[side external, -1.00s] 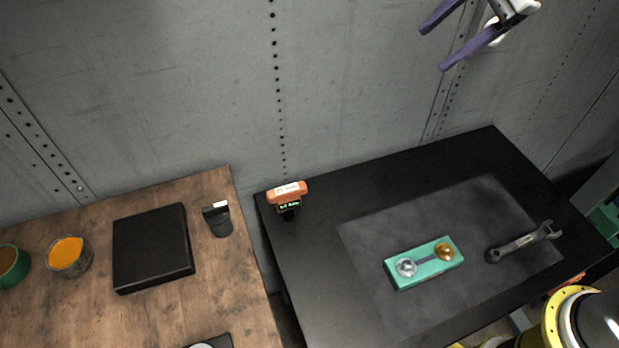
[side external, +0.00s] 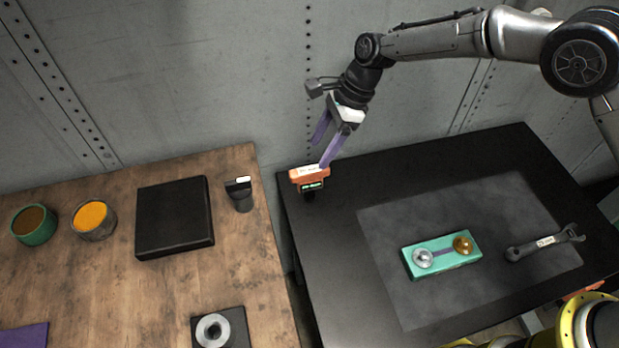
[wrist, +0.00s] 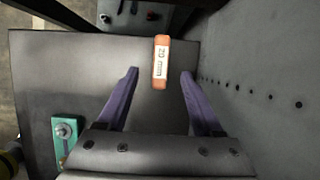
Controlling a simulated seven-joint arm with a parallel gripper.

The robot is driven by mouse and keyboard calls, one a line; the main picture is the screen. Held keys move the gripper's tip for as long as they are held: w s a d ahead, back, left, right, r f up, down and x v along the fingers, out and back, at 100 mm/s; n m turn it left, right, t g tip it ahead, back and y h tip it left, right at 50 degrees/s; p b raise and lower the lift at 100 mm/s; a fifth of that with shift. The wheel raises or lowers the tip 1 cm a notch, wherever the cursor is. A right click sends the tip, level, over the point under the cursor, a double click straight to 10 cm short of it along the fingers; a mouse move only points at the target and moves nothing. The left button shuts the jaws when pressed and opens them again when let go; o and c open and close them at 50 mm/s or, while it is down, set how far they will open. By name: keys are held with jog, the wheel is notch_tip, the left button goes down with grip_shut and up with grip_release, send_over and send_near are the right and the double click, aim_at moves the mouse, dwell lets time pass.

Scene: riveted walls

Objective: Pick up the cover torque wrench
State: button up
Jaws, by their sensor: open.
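An orange tool head (side external: 310,173) with a white label and a small green display stands at the left back of the black table; its lower part is dark. In the wrist view the orange head (wrist: 161,50) reads something like "20 mm". A grey open-ended wrench (side external: 545,243) with a white label lies on the dark mat at the right. I cannot tell for sure which is the cover torque wrench. My gripper (side external: 323,146) is open and empty, pointing down just above the orange head. In the wrist view its purple fingers flank the head's near end, with gaps both sides.
A teal block (side external: 441,254) with a silver and a gold knob lies on the mat (side external: 400,300). The riveted wall (side external: 250,80) rises close behind the orange head. The wooden table (side external: 110,290) at left holds a black box (side external: 174,217), a black holder (side external: 240,194) and cups.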

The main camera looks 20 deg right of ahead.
aim_at(304, 178)
jog(key=x, duration=1.1)
jog(key=shift+d+f, duration=0.1)
jog(key=shift+d, duration=0.1)
grip_shut()
jog(key=shift+w, duration=0.1)
dwell(0.9)
